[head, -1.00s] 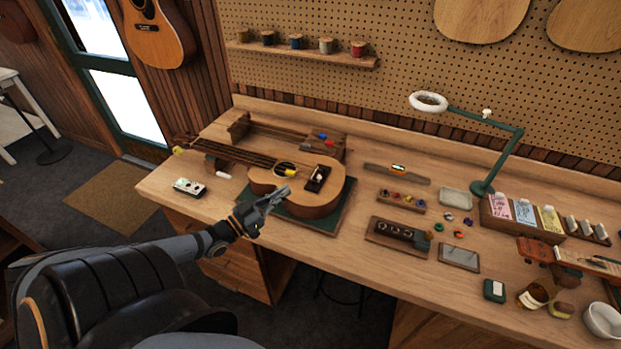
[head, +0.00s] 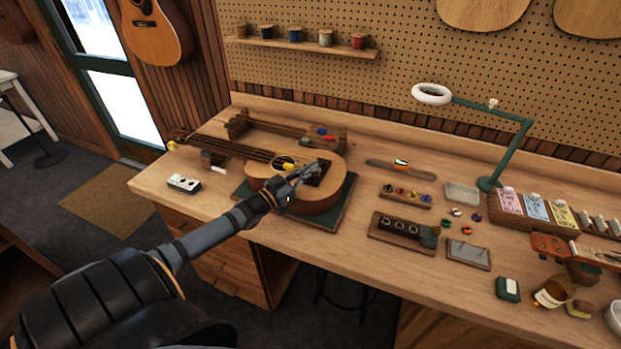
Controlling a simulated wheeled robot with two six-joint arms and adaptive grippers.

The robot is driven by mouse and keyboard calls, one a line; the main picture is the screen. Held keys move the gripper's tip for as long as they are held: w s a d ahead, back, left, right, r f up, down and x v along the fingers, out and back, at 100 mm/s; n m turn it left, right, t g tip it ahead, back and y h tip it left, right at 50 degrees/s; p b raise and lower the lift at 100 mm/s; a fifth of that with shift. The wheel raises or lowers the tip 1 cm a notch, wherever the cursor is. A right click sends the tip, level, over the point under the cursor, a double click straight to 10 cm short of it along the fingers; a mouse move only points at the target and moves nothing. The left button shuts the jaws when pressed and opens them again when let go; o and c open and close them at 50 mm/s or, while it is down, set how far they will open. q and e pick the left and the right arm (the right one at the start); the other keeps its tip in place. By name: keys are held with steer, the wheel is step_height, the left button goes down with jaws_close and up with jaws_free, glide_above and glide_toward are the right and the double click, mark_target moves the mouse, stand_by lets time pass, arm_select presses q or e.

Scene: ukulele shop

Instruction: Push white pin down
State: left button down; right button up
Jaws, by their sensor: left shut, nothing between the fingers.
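The ukulele (head: 258,171) lies face up on a green mat (head: 346,194) on the bench, its neck pointing left. Its dark bridge (head: 325,169) is partly covered by my left gripper (head: 315,170). The gripper is shut and empty, with its fingertips at or just over the bridge. I cannot tell whether they touch it. The white pin is hidden or too small to make out behind the fingertips. My right gripper is not in view.
A yellow piece (head: 288,164) sits near the soundhole. A wooden rack (head: 240,122) stands behind the ukulele. A small white box (head: 184,183) lies at left.

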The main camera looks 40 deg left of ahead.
mark_target(310, 183)
arm_select(q)
steer(key=shift+w+f, duration=0.15)
steer(key=shift+f, duration=0.2)
step_height(310, 183, down, 3)
steer(key=shift+r+b, duration=0.2)
steer(key=shift+b, duration=1)
steer(key=shift+s, duration=0.2)
